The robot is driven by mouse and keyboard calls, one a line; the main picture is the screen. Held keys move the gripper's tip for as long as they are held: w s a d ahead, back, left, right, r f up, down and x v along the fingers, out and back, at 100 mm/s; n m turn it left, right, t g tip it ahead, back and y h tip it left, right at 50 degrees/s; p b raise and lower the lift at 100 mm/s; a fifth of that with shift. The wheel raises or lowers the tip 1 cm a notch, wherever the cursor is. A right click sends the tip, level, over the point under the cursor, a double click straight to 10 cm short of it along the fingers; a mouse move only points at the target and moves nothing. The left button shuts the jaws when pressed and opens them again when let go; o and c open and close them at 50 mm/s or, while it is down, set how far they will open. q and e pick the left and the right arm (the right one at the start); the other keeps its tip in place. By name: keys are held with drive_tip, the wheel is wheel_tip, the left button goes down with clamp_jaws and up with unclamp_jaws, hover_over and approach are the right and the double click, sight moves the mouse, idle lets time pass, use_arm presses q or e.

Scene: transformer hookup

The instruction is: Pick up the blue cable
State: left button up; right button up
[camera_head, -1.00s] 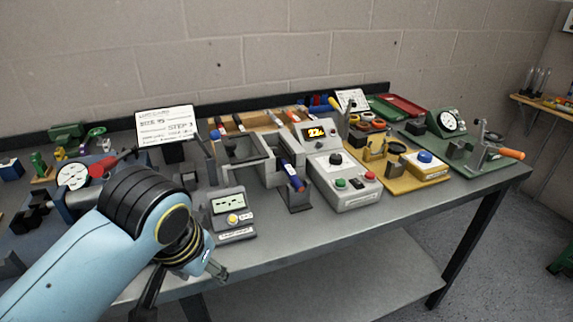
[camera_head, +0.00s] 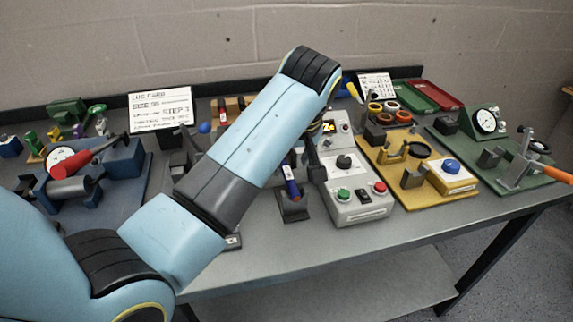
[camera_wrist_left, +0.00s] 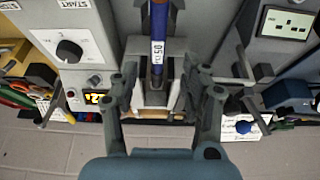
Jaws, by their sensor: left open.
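The blue cable (camera_wrist_left: 158,25) stands out in the left wrist view as a thick blue piece with a white label and an orange-brown part above the label. It rests in a grey holder (camera_wrist_left: 140,97). In the head view its blue and red end (camera_head: 291,182) shows at the front of the holder, just right of my forearm. My left gripper (camera_wrist_left: 163,82) is open, with its fingers on either side of the cable and apart from it. My right gripper is not in view.
A grey control box (camera_head: 351,203) with a dial and buttons stands close to the right of the cable. A yellow board (camera_head: 398,201) and a green board (camera_head: 470,156) lie farther right. A blue fixture (camera_head: 122,157) and a written card (camera_head: 160,109) are on the left.

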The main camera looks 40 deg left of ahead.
sight(288, 172)
use_arm(q)
drive_tip(key=shift+w+a+f, duration=0.3)
drive_tip(key=shift+w+f, duration=0.35)
drive_tip(key=shift+f, duration=0.2)
drive_tip(key=x, duration=0.2)
drive_tip(key=p+x, duration=0.1)
drive_tip(key=x, duration=0.1)
drive_tip(key=shift+a+f, duration=0.15)
drive_tip(key=shift+a, duration=0.2)
drive_tip(key=shift+w+f, duration=0.1)
drive_tip(key=shift+f, duration=0.1)
drive_tip(key=shift+c, duration=1.9)
drive_tip(key=c, duration=0.5)
clamp_jaws()
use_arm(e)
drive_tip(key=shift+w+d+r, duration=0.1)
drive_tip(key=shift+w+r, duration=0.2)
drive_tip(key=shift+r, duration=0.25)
